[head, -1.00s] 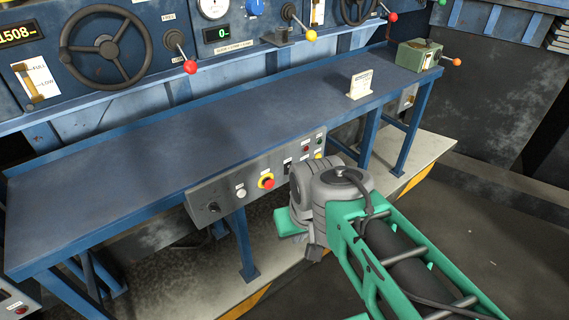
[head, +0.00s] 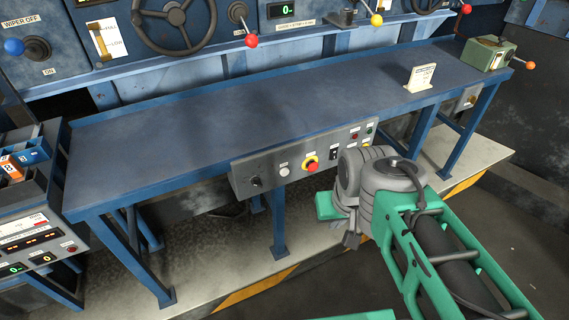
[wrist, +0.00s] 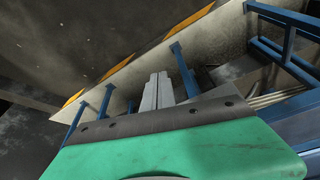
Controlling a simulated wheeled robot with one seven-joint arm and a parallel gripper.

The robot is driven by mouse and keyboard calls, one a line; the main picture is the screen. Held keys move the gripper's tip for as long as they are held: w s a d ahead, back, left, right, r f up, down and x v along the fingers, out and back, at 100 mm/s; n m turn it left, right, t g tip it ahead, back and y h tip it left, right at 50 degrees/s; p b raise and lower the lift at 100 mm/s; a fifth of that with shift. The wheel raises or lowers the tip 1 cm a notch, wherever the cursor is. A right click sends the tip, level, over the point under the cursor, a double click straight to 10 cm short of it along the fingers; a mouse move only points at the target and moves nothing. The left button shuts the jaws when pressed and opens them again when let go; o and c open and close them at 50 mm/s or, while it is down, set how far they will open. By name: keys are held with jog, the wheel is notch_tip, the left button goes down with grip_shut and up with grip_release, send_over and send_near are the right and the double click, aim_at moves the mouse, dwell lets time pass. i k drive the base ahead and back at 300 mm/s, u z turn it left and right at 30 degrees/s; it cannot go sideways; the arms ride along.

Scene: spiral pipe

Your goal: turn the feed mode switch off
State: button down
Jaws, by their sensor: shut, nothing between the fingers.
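A grey control panel (head: 300,160) hangs on the bench's front edge. It carries a black knob (head: 257,182), a white button (head: 284,172), a red stop button on yellow (head: 311,163), a small black switch (head: 333,154) and several small buttons or lamps. Their labels are too small to read, so I cannot tell which control is the feed mode switch. My gripper (wrist: 158,80) shows in the wrist view with its grey fingers together and empty, over the floor and bench legs. In the head view its tips are mostly hidden behind my arm, in front of and below the panel.
The blue bench (head: 230,125) has a mostly clear top, with a small sign (head: 421,77) and a green box with an orange-knobbed lever (head: 490,53) at right. Behind are handwheels and coloured levers. A console (head: 35,240) stands at left. Floor in front is open.

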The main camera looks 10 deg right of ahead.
aim_at(256, 183)
jog(key=k, duration=1.3)
jog(key=u, duration=0.6)
jog(key=i, duration=1.1)
jog(key=u, duration=0.75)
